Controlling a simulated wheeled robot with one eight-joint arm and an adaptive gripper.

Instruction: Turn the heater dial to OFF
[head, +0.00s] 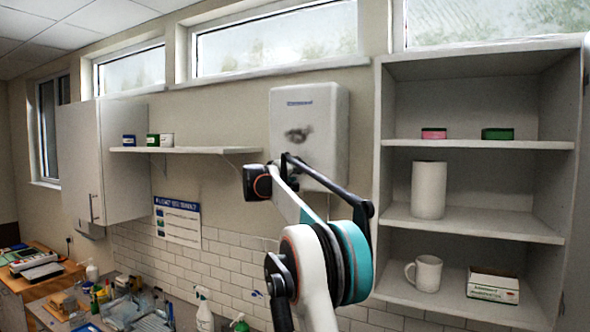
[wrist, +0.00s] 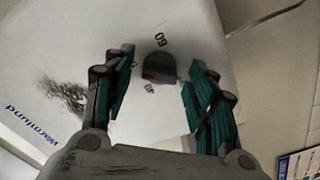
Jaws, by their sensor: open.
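The heater is a white box (head: 312,112) mounted high on the wall in the head view, with a blue label and a dark smudge on its front. Its white face (wrist: 200,30) fills much of the wrist view. The dial (wrist: 158,68) is a dark, rounded knob with a small reddish mark. The numbers 60 and 40 are printed beside it, and another is partly covered by the left finger. My gripper (wrist: 159,78) is open, one finger each side of the dial, with gaps between. Contact is not visible. In the head view my arm hides the dial.
A wall shelf (head: 185,150) with small boxes is left of the heater. An open shelf unit (head: 475,145) with a mug (head: 425,273), a white cylinder (head: 428,190) and boxes stands close on the right. Spray bottles (head: 204,312) and clutter are below.

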